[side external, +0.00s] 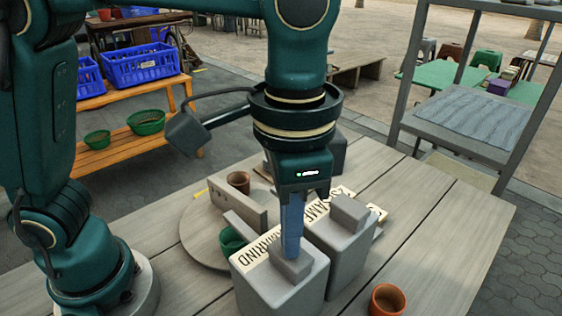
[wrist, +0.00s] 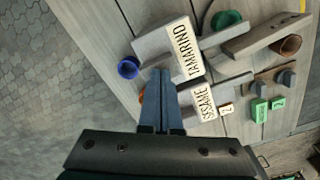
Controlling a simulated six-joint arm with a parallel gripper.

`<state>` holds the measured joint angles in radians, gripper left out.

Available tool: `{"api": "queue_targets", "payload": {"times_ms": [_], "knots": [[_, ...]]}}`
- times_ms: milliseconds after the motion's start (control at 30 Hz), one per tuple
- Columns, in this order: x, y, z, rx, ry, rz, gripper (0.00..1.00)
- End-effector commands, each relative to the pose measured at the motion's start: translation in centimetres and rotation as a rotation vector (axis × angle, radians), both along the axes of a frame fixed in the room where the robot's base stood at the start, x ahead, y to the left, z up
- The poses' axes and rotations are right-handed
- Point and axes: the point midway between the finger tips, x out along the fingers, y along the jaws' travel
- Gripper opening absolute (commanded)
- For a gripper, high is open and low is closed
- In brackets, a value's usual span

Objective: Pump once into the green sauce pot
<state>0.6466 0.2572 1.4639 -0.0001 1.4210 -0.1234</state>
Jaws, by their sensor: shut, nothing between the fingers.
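The green sauce pot (side external: 231,241) sits beside the grey dispenser labelled TAMARIND (side external: 278,288), partly hidden by it. In the wrist view the green pot (wrist: 226,20) shows beyond the TAMARIND label (wrist: 184,46). A second grey dispenser, labelled SESAME (side external: 336,250), stands to its right; its label (wrist: 203,101) also shows in the wrist view. Each has a block-shaped pump head on top. My gripper (side external: 291,254) points down with shut, empty blue fingers at the TAMARIND pump head (side external: 290,268). I cannot tell whether they touch it. The fingers (wrist: 161,72) show in the wrist view.
An orange pot (side external: 387,300) stands at the table's front right. A brown pot (side external: 238,182) stands at the back on a round board (side external: 192,232). A blue pot (wrist: 128,67) shows in the wrist view. A grey bar (side external: 246,207) lies behind the green pot.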

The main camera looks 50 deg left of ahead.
Motion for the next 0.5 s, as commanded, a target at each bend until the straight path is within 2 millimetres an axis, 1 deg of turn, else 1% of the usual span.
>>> {"api": "queue_targets", "payload": {"times_ms": [267,500], "knots": [[0.01,0.00,-0.04,0.000,0.000,0.000,0.00],[-0.01,0.01,-0.66,0.000,0.001,0.000,0.00]]}}
